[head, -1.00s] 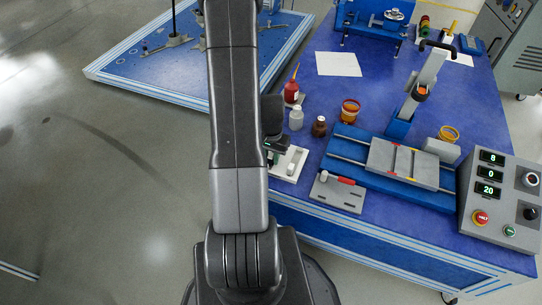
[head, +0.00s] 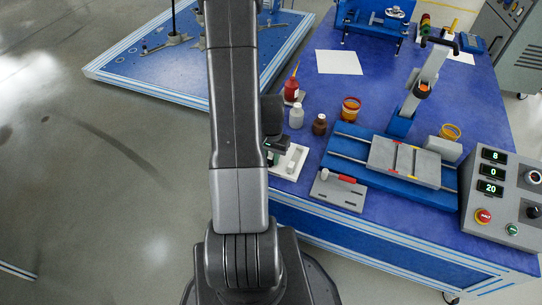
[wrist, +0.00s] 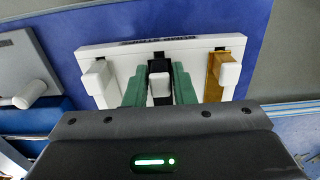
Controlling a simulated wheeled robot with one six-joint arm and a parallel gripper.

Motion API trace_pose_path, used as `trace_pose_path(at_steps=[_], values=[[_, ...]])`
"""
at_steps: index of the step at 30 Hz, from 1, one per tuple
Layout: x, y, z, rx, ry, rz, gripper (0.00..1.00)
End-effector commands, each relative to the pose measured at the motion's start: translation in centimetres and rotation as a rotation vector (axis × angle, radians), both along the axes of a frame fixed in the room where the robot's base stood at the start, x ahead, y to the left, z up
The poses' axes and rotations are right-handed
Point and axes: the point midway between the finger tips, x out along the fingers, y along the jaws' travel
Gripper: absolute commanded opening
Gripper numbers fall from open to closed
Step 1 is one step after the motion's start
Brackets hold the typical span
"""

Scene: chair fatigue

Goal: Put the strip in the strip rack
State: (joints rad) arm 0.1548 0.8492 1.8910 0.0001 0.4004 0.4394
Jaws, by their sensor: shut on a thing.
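The strip rack (wrist: 120,52) is a white base with a black slot mark and a pale block in each of several places. My gripper (wrist: 158,92) has its two green fingers over the middle place, shut on a dark strip (wrist: 158,66) there. A pale block (wrist: 160,86) shows between the fingers. The strip's lower end is hidden, so I cannot tell how it is seated. In the head view the rack (head: 292,162) is at the table's near left edge, and my arm partly hides the gripper and rack.
A tan strip (wrist: 214,78) stands in the rack's right place. A grey plate with a knob (wrist: 28,85) lies to the left. In the head view, a blue fixture (head: 345,150), small bottles (head: 297,116) and a control box (head: 505,195) share the table.

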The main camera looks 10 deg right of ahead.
Motion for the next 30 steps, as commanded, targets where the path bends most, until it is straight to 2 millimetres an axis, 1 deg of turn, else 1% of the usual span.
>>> trace_pose_path(at_steps=[11, 12, 14, 15, 16, 25, 28, 30], values=[[0.0, 0.0, -1.1, 0.000, 0.000, 0.000, 0.03], [0.0, 0.0, -1.0, 0.000, 0.000, 0.000, 0.27], [0.0, 0.0, -0.9, 0.000, 0.000, 0.000, 0.39], [0.0, 0.0, -0.9, 0.000, 0.000, 0.000, 0.47], [0.0, 0.0, -0.9, 0.000, 0.000, 0.000, 0.48], [0.0, 0.0, -0.7, -0.001, -0.001, 0.000, 0.48], [0.1, 0.0, 0.1, 0.000, -0.002, 0.000, 0.48], [0.1, 0.0, 1.2, -0.001, -0.003, 0.000, 0.48]])
